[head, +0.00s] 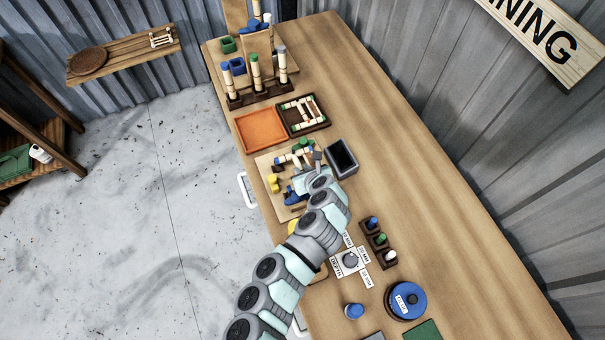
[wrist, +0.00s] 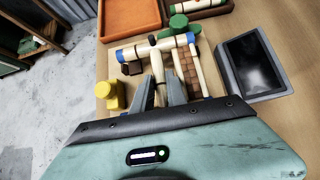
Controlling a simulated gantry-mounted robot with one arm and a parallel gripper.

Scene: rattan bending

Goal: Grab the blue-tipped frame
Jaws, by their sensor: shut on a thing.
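The blue-tipped frame (wrist: 150,47) shows in the wrist view as pale rattan pieces. Its crossbar has a blue tip at each end, and pale legs run toward me, one with brown woven wrapping. My gripper (wrist: 161,80) is shut on one pale leg of this frame, below the crossbar. The frame is also partly visible in the head view (head: 291,160), beside my gripper (head: 317,158). My fingers and wrist hide the lower part of the frame, and I cannot tell whether it touches the board.
A yellow block (wrist: 110,96) and a green knob (wrist: 179,22) stand close to the frame. A dark open bin (head: 341,159) is just right. An orange tray (head: 261,131) and a dark tray (head: 318,127) lie beyond. Rattan posts stand on a rack (head: 262,91) farther back.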

